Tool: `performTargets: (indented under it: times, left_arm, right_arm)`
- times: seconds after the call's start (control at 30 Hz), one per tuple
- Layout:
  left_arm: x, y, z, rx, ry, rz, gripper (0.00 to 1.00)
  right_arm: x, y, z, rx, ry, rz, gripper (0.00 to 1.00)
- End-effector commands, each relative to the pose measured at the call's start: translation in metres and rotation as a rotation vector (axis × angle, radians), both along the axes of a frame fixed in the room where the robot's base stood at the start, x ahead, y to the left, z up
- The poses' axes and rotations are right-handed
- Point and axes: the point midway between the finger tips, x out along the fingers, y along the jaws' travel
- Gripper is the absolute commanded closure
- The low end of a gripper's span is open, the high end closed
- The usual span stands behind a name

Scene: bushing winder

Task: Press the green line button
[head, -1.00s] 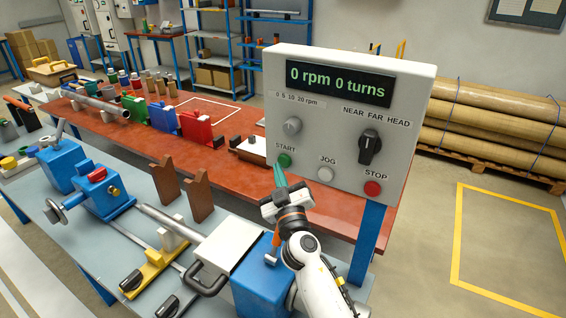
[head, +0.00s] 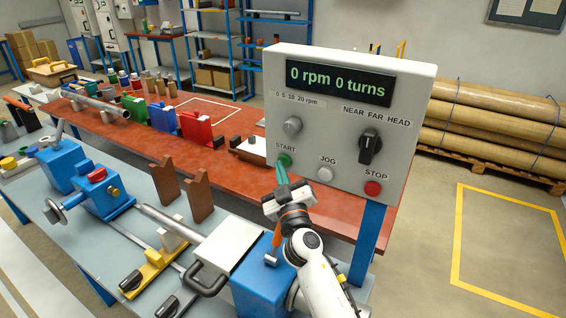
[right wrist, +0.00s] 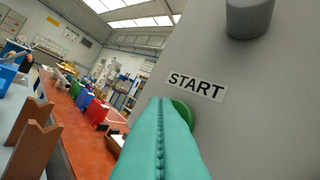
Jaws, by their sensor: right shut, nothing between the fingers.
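The green button (head: 284,159) sits under the START label on the grey control panel (head: 330,110). My right gripper (head: 281,171) is shut and empty, its teal fingertips pointing up at the green button. In the right wrist view the shut fingertips (right wrist: 165,103) overlap the left part of the green button (right wrist: 184,112); I cannot tell whether they touch it. The display (head: 338,83) reads 0 rpm 0 turns. My left gripper is not in view.
The panel also has a white JOG button (head: 325,174), a red STOP button (head: 373,188), a grey speed knob (head: 292,125) and a black selector (head: 369,147). A blue winder (head: 92,187) stands on the bench to the left.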

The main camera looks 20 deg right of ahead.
Motion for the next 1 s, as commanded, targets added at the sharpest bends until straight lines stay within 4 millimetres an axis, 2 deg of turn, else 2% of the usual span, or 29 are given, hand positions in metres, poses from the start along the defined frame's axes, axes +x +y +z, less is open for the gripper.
performTargets:
  times: [1.0]
  left_arm:
    - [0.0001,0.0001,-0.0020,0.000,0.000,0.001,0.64]
  right_arm:
    - [0.0065,-0.0072,0.0001,0.000,0.000,-0.001,1.00]
